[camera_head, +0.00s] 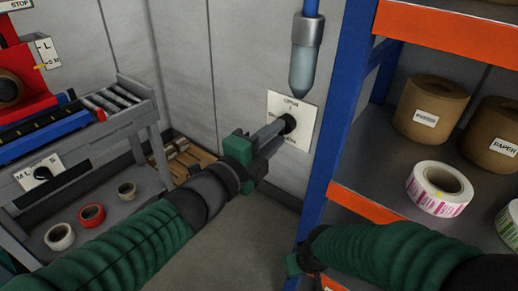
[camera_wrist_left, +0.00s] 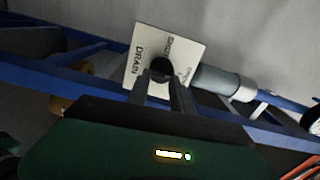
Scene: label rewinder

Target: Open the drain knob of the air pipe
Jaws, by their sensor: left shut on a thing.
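The black drain knob (camera_head: 288,122) sits on a white label plate (camera_head: 305,108) on the grey wall. The blue air pipe (camera_head: 311,8) ends above it in a grey, pointed bowl (camera_head: 304,62). My left gripper (camera_head: 280,130) is at the plate, shut on the knob and partly covering the lower label text.
A blue and orange shelf (camera_head: 345,110) with brown rolls (camera_head: 432,105) and a label roll (camera_head: 440,188) stands close on the right. A grey machine bench (camera_head: 90,160) with small rolls is on the left. A wooden pallet (camera_head: 185,160) lies by the wall.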

